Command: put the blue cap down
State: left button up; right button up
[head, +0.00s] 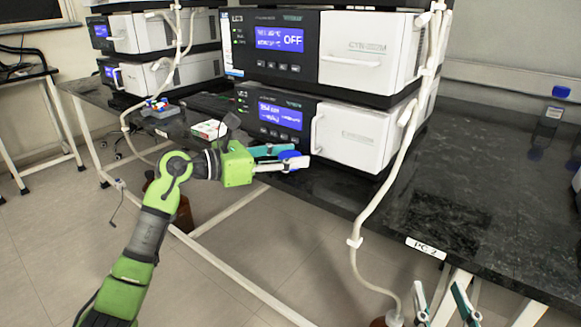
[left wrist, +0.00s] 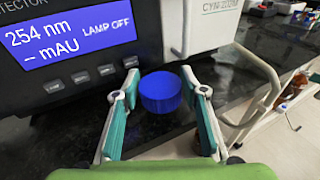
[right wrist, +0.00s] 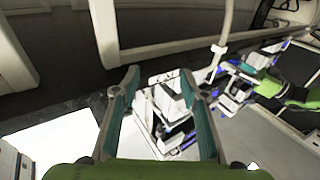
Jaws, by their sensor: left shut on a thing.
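The blue cap (head: 289,157) is between the fingers of my left gripper (head: 300,155), at the front edge of the black bench top (head: 460,190), before the lower instrument. In the left wrist view the cap (left wrist: 160,93) is a round blue disc with both fingers close at its sides. My left gripper is shut on it. I cannot tell whether the cap touches the bench top. My right gripper (head: 445,295) is low at the bottom right of the head view, below the bench edge. In the right wrist view its fingers (right wrist: 160,77) are apart with nothing between them.
Stacked instruments (head: 365,130) stand behind the cap, with a white tube (head: 375,220) hanging in front. A clear bottle (head: 550,120) with a blue top stands at the far right. A small box (head: 209,129) lies left of the stack. The bench right of the stack is mostly clear.

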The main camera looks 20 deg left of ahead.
pick_arm(q)
jog(key=shift+w+f+b, duration=0.2)
jog(key=shift+f+b, duration=0.2)
jog(key=shift+f, duration=0.8)
jog(key=shift+d, duration=0.1)
pick_arm(e)
jog(key=r+t, duration=0.2)
jog(key=r, duration=0.1)
jog(key=s+r+y, duration=0.1)
jog(key=r, duration=0.1)
jog(key=shift+a+r+t, duration=0.2)
jog(key=shift+a+t, duration=0.05)
jog(key=shift+t, duration=0.15)
pick_arm(q)
jog(key=shift+f, duration=0.15)
jog(key=o, duration=0.8)
jog(key=shift+c, duration=0.2)
pick_arm(e)
jog(key=shift+s+r, duration=0.15)
jog(key=shift+r, duration=0.15)
